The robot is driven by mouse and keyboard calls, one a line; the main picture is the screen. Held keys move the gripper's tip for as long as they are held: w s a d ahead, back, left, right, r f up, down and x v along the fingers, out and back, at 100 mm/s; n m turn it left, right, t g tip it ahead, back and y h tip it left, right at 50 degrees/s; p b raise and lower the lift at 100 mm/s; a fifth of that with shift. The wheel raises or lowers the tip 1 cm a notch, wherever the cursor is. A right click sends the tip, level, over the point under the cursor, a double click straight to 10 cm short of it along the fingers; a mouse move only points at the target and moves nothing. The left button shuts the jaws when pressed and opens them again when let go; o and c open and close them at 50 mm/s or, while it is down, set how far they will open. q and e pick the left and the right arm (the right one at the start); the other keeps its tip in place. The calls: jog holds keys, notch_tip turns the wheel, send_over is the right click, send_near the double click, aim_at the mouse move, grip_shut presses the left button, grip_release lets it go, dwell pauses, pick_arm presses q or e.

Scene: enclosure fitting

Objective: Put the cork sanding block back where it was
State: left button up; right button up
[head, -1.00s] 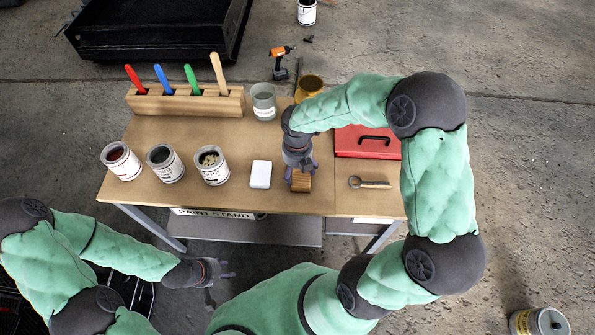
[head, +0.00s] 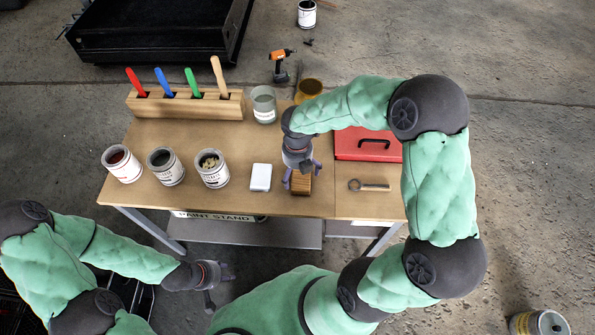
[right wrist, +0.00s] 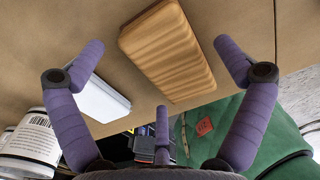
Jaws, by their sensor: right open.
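The cork sanding block (head: 301,185) is a brown ridged block lying on the bench near its front edge. It also shows in the right wrist view (right wrist: 168,52). My right gripper (head: 301,178) is open just above it, and in the right wrist view its fingers (right wrist: 165,62) are spread to either side of the block, not visibly touching it. Part of the block is hidden by the gripper in the head view. My left gripper (head: 222,275) is empty, held low in front of the bench, its fingers apart.
A white block (head: 261,177) lies just left of the sanding block. Several cans, such as the one (head: 212,168), stand further left. A red box (head: 366,143) and a ring-handled tool (head: 369,185) are to the right. A wooden rack (head: 185,104) stands at the back.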

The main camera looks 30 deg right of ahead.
aim_at(297, 173)
notch_tip(297, 173, up, 11)
jog(key=p, duration=0.4)
